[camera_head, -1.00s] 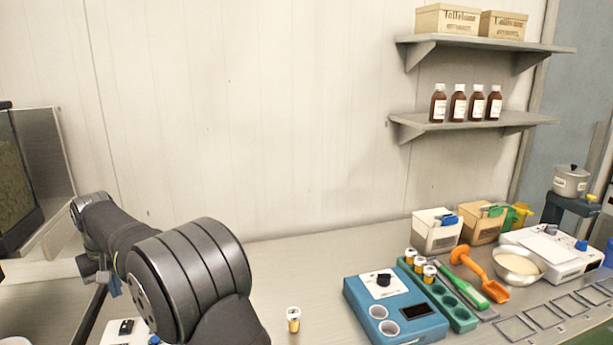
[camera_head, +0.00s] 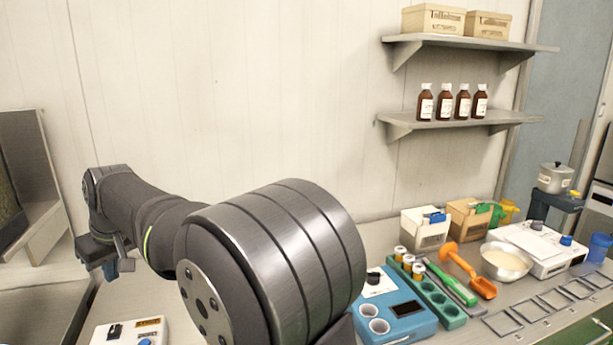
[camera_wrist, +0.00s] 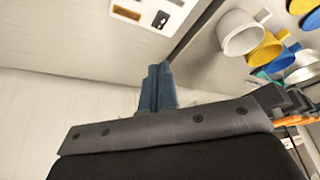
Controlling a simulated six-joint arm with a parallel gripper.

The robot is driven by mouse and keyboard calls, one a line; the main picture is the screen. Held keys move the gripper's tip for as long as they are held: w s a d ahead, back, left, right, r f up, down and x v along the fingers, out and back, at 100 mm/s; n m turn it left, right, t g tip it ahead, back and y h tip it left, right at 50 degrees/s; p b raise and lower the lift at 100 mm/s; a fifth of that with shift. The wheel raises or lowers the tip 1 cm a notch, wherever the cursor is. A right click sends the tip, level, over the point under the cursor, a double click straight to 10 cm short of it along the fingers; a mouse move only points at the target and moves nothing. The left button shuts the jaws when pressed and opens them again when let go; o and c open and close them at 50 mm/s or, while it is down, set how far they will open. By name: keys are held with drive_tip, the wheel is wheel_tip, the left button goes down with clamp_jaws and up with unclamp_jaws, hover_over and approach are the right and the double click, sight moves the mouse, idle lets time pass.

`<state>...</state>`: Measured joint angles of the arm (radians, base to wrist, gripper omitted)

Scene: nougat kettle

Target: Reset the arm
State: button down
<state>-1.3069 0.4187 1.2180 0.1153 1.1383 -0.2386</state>
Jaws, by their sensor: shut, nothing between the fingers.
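My gripper (camera_head: 112,270) is at the left in the head view, in the air in front of the wall and above the bench. In the wrist view its two blue fingers (camera_wrist: 158,72) are together with nothing between them. My thick grey arm link fills the lower middle of the head view and hides part of the bench. A white box with a black switch and an orange label (camera_head: 128,331) stands below the gripper.
A blue device (camera_head: 405,322), a green rack (camera_head: 455,319) with small vials, an orange scoop (camera_head: 482,287) and a bowl (camera_head: 507,262) stand at the right. Brown bottles (camera_head: 444,105) stand on a wall shelf. Several coloured cups (camera_wrist: 240,32) show in the wrist view.

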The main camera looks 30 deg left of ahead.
drive_tip(key=shift+d+r, duration=0.45)
drive_tip(key=shift+d, duration=0.1)
drive_tip(key=c, duration=0.9)
unclamp_jaws()
drive_tip(key=o, duration=0.3)
drive_tip(key=shift+d+f, duration=0.1)
drive_tip(key=shift+f, duration=0.05)
drive_tip(key=o, duration=0.6)
drive_tip(key=w+d+f+m+g+h, duration=0.1)
drive_tip(key=w+d+f+m+h, duration=0.1)
drive_tip(key=d, duration=0.3)
drive_tip(key=shift+d+f+m+h, duration=0.4)
drive_tip(key=shift+f+m+h, duration=0.3)
drive_tip(key=shift+f+m, duration=0.1)
drive_tip(key=w+d+f+m+g+h, duration=0.1)
drive_tip(key=d+m+g+h, duration=0.1)
drive_tip(key=d+m+h, duration=0.45)
drive_tip(key=s+d+f+n+y, duration=0.1)
drive_tip(key=d+f, duration=0.3)
drive_tip(key=f, duration=0.5)
drive_tip(key=shift+s+f+n+y, duration=0.15)
drive_tip(key=shift+s+n+y, duration=0.2)
drive_tip(key=shift+s+y, duration=0.35)
